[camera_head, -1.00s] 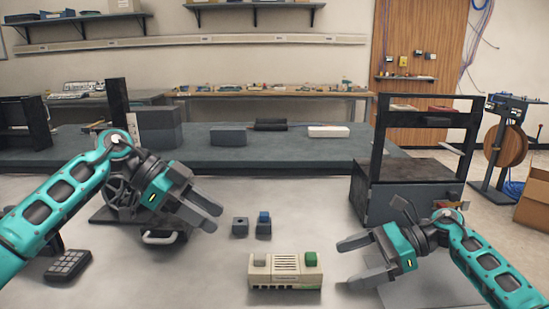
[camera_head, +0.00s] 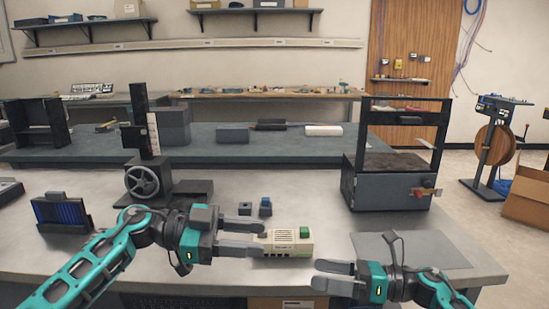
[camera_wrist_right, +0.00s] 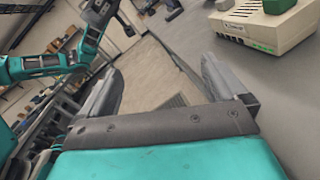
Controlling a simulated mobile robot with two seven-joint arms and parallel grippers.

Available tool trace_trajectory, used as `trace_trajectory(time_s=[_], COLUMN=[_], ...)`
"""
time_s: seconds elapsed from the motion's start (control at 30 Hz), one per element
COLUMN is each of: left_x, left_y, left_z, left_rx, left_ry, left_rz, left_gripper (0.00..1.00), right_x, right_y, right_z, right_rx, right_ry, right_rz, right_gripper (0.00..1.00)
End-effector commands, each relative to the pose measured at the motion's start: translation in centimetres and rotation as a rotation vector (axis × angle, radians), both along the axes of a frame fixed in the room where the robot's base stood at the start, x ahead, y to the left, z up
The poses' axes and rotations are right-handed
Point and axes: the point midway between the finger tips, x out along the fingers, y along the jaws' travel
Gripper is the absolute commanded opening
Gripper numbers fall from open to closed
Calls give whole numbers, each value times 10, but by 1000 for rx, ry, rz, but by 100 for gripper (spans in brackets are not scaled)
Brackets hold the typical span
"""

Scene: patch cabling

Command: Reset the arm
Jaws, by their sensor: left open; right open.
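My right gripper (camera_head: 316,275) is open and empty, pointing left near the front edge of the table. In the right wrist view, nothing is between the fingers of the right gripper (camera_wrist_right: 160,68). The beige box (camera_wrist_right: 260,28) shows there at the upper right, apart from the fingers. My left arm partly hides the table's front left.
Two small blocks, one grey (camera_head: 244,208) and one blue-topped (camera_head: 265,207), stand behind the box. A handwheel device (camera_head: 142,181) stands at left, a dark framed machine (camera_head: 390,185) at right. A flat grey plate (camera_head: 410,250) lies at front right.

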Motion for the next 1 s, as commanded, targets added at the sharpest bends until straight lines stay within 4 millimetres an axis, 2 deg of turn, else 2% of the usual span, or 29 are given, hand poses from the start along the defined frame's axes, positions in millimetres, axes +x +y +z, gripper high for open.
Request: trace_trajectory(time_s=[0.03, 0.13, 0.27, 0.43, 0.57, 0.67, 0.8, 0.9, 1.0], left_x=[-7, -12, -15, -22, -41, -70, -125, -163, -190], left_y=[-8, -13, -4, 29, 61, 85, 111, 122, 128], left_z=[2, 3, -3, -36, -80, -122, -175, -202, -218], left_rx=[-91, -266, -430, -482, -393, -258, -24, 118, 215], left_ry=[-10, -49, -67, -22, 66, 163, 314, 406, 468], left_rz=[29, 144, 373, 738, 1010, 1184, 1333, 1371, 1379], left_gripper=[43, 43, 43, 43, 43, 43, 43, 43, 43], right_x=[-6, -13, -23, -45, -73, -104, -155, -186, -209], right_y=[6, 10, 3, -19, -40, -54, -68, -71, -73], right_z=[3, 6, 3, -17, -43, -66, -96, -110, -119], right_rx=[82, 270, 528, 873, 1142, 1353, 1626, 1776, 1875], right_ry=[87, 287, 580, 991, 1312, 1556, 1854, 2006, 2101], right_rz=[-48, -163, -314, -506, -654, -771, -928, -1015, -1077], right_gripper=[98, 98, 98, 98, 98, 98, 98, 98, 98])
